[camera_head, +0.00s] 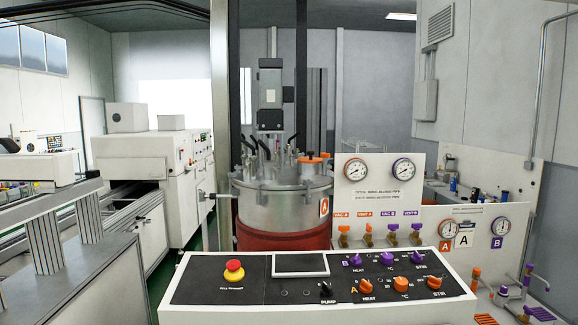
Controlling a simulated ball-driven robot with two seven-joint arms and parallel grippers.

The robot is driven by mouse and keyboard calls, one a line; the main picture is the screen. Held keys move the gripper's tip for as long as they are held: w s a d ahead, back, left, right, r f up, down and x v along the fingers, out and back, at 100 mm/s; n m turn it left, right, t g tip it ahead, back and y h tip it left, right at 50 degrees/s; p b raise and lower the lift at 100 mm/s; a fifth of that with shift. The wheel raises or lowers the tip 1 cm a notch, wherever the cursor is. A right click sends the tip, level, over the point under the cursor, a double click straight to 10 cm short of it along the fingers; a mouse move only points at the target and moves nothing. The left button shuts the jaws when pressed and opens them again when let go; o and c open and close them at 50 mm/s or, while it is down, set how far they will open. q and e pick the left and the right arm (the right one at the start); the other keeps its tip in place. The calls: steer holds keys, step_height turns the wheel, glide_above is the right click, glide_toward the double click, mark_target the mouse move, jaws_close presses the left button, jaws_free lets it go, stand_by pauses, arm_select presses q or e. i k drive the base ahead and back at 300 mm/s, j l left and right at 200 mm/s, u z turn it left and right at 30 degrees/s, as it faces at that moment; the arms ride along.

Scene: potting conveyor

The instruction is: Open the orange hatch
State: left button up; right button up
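A round steel vessel (262,210) with a red lower band stands in the middle, behind a control panel. On the right part of its lid sits a small orange piece (311,159) with orange knobs, which looks like the orange hatch. It appears to lie flat on the lid, so it looks closed, but it is small in the picture. An orange "A" label (323,207) is on the vessel's front. Neither of my grippers is in view, and nothing touches the lid's orange piece from my side.
A white control panel (210,312) with a red stop button (233,271) and orange and purple knobs stands in front. A gauge board (378,190) with valves is right of the vessel. A dark column unit (270,95) hangs above the lid. A conveyor (60,290) runs left.

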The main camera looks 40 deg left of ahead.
mark_target(309, 160)
steer(key=u, duration=1.1)
steer(key=i+l, duration=0.1)
